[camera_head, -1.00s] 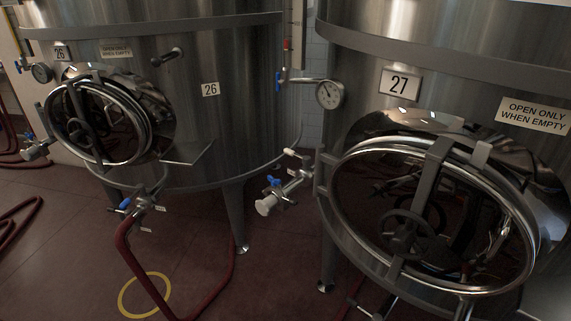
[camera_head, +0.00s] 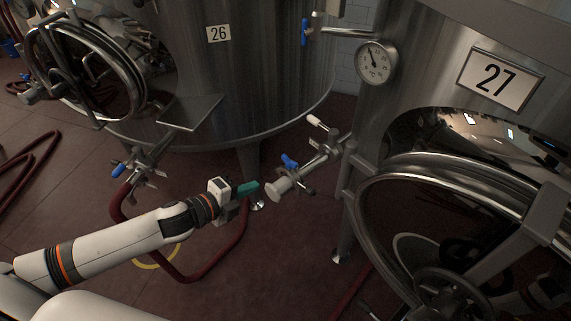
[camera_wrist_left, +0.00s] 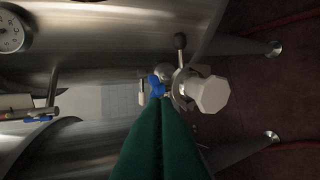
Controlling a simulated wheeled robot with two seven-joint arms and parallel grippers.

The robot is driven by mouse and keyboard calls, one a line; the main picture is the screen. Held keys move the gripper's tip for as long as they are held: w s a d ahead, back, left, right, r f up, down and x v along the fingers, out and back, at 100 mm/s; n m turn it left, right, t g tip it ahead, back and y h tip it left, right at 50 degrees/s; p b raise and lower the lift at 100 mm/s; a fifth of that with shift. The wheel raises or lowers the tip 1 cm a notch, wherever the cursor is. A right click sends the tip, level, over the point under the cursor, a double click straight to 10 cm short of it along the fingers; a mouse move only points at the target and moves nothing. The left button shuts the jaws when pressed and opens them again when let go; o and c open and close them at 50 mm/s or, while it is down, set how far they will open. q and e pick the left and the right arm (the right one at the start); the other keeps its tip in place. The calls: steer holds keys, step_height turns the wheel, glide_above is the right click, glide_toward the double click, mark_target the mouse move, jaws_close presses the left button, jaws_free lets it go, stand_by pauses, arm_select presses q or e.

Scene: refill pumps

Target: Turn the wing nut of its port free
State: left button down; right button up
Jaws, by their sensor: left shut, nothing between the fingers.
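The port (camera_head: 300,176) of tank 27 sticks out low from the tank's left side. It has a pale cap (camera_head: 277,189) at its free end, a blue handle (camera_head: 289,160) on top and a metal clamp behind the cap. The wing nut cannot be told clearly; a dark knob on a stem (camera_wrist_left: 180,42) stands out beside the cap. My left gripper (camera_head: 252,187) has teal fingers, shut and empty, just left of the cap. In the left wrist view the shut fingers (camera_wrist_left: 160,108) point at the port, overlapping the blue handle (camera_wrist_left: 157,86). My right gripper is not in view.
Tank 27 (camera_head: 430,80) has a gauge (camera_head: 376,62) and a round door (camera_head: 400,235) to the right. Tank 26 (camera_head: 250,80) stands behind my left arm, with its own valve (camera_head: 135,170) and a red hose (camera_head: 190,277). A tank leg stands behind the fingers.

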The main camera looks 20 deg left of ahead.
mark_target(292, 165)
arm_select(q)
steer(key=x, duration=0.4)
steer(key=p+x, duration=0.1)
steer(key=x, duration=0.3)
steer(key=r+x, duration=0.1)
steer(key=x, duration=0.3)
steer(key=shift+w+d+p, duration=0.1)
steer(key=shift+w+p, duration=0.15)
steer(key=shift+p, duration=0.1)
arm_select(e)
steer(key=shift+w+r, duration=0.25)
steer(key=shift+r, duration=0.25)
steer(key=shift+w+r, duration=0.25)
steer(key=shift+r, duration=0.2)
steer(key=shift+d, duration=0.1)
arm_select(q)
steer(key=shift+d+n+y, duration=0.25)
steer(key=shift+n+y, duration=0.05)
steer(key=shift+r+t, duration=0.1)
steer(key=shift+t, duration=0.2)
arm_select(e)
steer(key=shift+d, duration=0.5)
arm_select(q)
steer(key=shift+n+y, duration=0.3)
steer(key=shift+y, duration=0.1)
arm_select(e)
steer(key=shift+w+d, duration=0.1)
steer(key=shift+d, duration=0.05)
